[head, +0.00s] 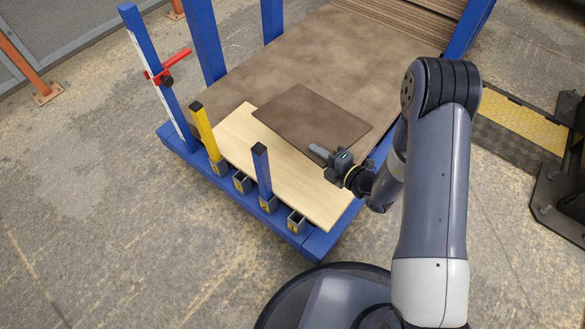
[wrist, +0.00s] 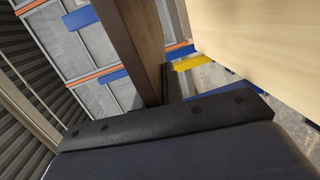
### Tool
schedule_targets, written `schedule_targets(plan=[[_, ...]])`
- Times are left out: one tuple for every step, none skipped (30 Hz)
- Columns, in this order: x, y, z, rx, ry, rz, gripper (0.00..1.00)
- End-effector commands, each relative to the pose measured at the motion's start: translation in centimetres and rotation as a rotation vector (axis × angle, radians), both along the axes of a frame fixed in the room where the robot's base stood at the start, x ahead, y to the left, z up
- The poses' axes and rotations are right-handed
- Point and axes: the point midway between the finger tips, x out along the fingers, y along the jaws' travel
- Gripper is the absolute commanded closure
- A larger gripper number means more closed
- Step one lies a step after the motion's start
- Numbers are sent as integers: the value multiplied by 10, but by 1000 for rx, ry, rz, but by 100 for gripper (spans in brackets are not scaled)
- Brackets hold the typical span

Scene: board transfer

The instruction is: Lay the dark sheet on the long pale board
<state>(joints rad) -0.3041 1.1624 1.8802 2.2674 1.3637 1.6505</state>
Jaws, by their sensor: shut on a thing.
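The dark brown sheet (head: 312,112) is in my gripper (head: 322,154), which is shut on its near edge. In the head view it overlaps the far part of the long pale board (head: 255,160) and hides some of it. In the wrist view the sheet is a narrow brown strip (wrist: 138,50) seen nearly edge-on. The pale board (wrist: 260,40) fills the upper right there, with a visible gap between the two, so the sheet looks held clear of the board. The exact height is hard to judge. A black gripper part (wrist: 165,122) crosses the lower wrist view.
The pale board lies at the front of a blue rack with a broad brown panel (head: 300,55). A yellow post (head: 204,130), a short blue post (head: 262,172) and a tall blue post with a red clamp (head: 165,72) stand along its left side. Floor is clear at left.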

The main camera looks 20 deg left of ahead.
Motion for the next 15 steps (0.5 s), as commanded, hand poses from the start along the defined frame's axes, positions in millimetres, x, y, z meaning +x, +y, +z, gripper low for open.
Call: schedule_targets(plan=[[-12, 17, -10, -6, 2, 45, 100], [-17, 24, -14, -9, 3, 64, 100], [-24, 33, -20, -15, 6, 88, 100], [-29, 39, -23, -18, 7, 105, 100], [-33, 43, -26, -21, 8, 118, 100], [-38, 49, -29, -24, 8, 135, 100], [-41, 52, -31, -26, 9, 144, 100], [-43, 55, -33, -28, 10, 152, 100], [-46, 58, -34, -30, 10, 160, 100], [-47, 59, -35, -31, 10, 164, 100], [-48, 60, -36, -31, 10, 166, 100], [-48, 60, -37, -31, 10, 168, 100], [-48, 61, -38, -32, 11, 169, 100], [-48, 61, -40, -32, 11, 169, 100], [-48, 60, -41, -31, 10, 168, 100]])
